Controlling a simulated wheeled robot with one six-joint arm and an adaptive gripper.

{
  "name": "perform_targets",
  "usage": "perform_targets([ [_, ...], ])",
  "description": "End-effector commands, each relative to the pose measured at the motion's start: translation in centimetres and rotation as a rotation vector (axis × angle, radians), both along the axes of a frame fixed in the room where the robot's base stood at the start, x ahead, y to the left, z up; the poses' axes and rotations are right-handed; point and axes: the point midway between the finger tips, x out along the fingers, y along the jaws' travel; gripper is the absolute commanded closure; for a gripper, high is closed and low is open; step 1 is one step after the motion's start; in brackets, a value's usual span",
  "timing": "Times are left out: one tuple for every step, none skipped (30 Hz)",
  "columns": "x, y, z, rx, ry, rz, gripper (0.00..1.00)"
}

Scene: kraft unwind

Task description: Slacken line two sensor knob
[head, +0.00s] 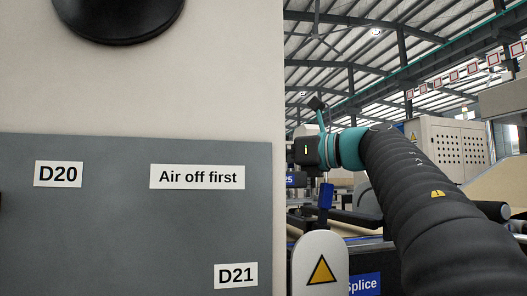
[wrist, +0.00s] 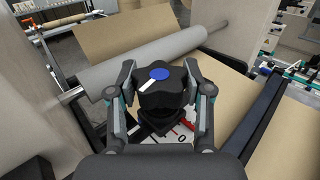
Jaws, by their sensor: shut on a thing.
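The knob (wrist: 165,93) is black and lobed, with a blue cap and a white pointer line running toward the lower left in the wrist view. Below it is a white scale plate (wrist: 182,131) with a red mark and a "0"; the rest of the plate is largely hidden. My gripper (wrist: 161,88) is shut on the knob, one finger on its left side and one on its right. In the head view my arm reaches away to the machine, and I cannot make out the fingers or the knob there.
A grey roller (wrist: 150,58) and brown kraft web (wrist: 105,35) lie beyond the knob. A dark rail (wrist: 255,117) runs at the right. In the head view a large grey panel (head: 120,225) with D20, D21 and "Air off first" labels fills the left side.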

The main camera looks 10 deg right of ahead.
Motion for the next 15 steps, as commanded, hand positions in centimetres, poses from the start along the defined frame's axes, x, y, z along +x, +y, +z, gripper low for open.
perform_targets([
  [0.22,-0.16,0.05,0.001,0.004,0.036,0.85],
  [0.19,-0.15,0.05,0.0,0.003,0.061,0.85],
  [0.22,-0.16,-0.03,0.001,0.004,0.092,0.85],
  [0.16,-0.12,-0.02,0.0,0.003,0.117,0.85],
  [0.18,-0.12,-0.08,0.0,0.004,0.14,0.85],
  [0.14,-0.09,-0.1,0.0,0.003,0.171,0.85],
  [0.15,-0.09,-0.13,0.0,0.004,0.192,0.85],
  [0.14,-0.07,-0.19,0.0,0.004,0.215,0.85],
  [0.09,-0.04,-0.18,-0.001,0.003,0.243,0.85],
  [0.13,-0.05,-0.23,-0.001,0.003,0.261,0.85],
  [0.06,-0.01,-0.23,-0.002,0.003,0.281,0.85],
  [0.07,-0.01,-0.25,-0.001,0.003,0.304,0.85],
  [0.05,0.0,-0.27,-0.002,0.004,0.321,0.85],
  [0.04,0.01,-0.27,-0.002,0.004,0.336,0.85],
  [0.03,0.02,-0.3,-0.001,0.005,0.356,0.85],
])
